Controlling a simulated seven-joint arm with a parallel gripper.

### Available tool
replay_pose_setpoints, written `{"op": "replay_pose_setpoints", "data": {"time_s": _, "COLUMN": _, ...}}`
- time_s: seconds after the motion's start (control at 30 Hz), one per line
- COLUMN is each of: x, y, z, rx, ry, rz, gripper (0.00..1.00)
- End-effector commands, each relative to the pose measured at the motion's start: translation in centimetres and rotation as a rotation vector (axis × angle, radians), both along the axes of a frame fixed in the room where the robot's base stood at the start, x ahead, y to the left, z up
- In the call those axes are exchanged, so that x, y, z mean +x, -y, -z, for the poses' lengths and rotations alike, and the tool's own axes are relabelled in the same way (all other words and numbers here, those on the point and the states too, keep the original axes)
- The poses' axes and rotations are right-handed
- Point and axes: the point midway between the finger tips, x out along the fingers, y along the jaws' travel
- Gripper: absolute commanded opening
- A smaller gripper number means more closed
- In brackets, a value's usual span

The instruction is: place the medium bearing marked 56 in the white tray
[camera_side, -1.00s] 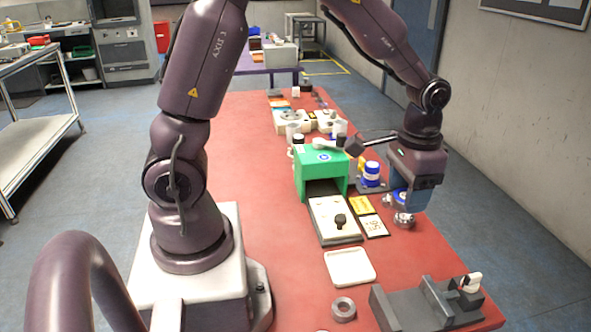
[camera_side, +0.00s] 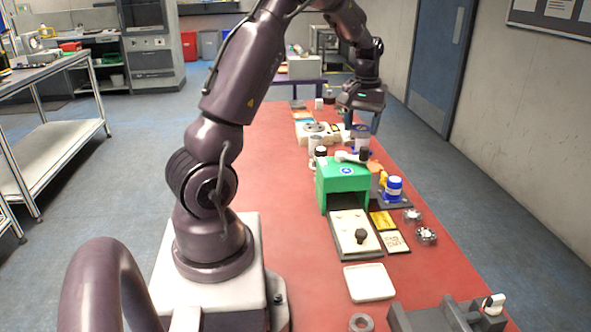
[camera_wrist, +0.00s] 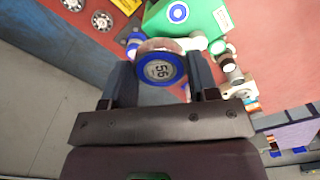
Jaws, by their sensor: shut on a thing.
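My gripper (camera_side: 361,134) is raised above the far part of the red table, beyond the green box. In the wrist view its fingers (camera_wrist: 161,66) are shut on a round piece with a blue-rimmed face marked 56, the bearing (camera_wrist: 160,70). The held bearing also shows small between the fingers in the side view (camera_side: 360,145). The white tray (camera_side: 369,282) lies flat and empty on the near part of the table, well apart from my gripper. The tray is not in the wrist view.
The green box (camera_side: 343,177) stands between my gripper and the tray, with a pale board (camera_side: 352,228) before it. Two metal bearings (camera_side: 426,235) lie right of the cards. A blue-and-white jar (camera_side: 393,187) stands near the box. A grey fixture (camera_side: 440,317) is beside the tray.

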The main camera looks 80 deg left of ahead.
Motion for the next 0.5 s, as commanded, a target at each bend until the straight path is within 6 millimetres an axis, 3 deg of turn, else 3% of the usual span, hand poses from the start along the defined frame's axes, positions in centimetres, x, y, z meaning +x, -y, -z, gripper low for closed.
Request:
{"op": "replay_pose_setpoints", "data": {"time_s": 0.03, "x": -1.5, "y": -2.6, "z": 0.1, "rx": 0.002, "ry": -0.001, "rz": -0.086, "gripper": 0.21}}
{"op": "replay_pose_setpoints", "data": {"time_s": 0.2, "x": -5.8, "y": -8.2, "z": 0.0, "rx": 0.001, "ry": -0.002, "rz": -0.298, "gripper": 0.21}}
{"op": "replay_pose_setpoints", "data": {"time_s": 0.5, "x": -11.0, "y": -13.3, "z": -0.2, "rx": 0.001, "ry": 0.0, "rz": -0.505, "gripper": 0.21}}
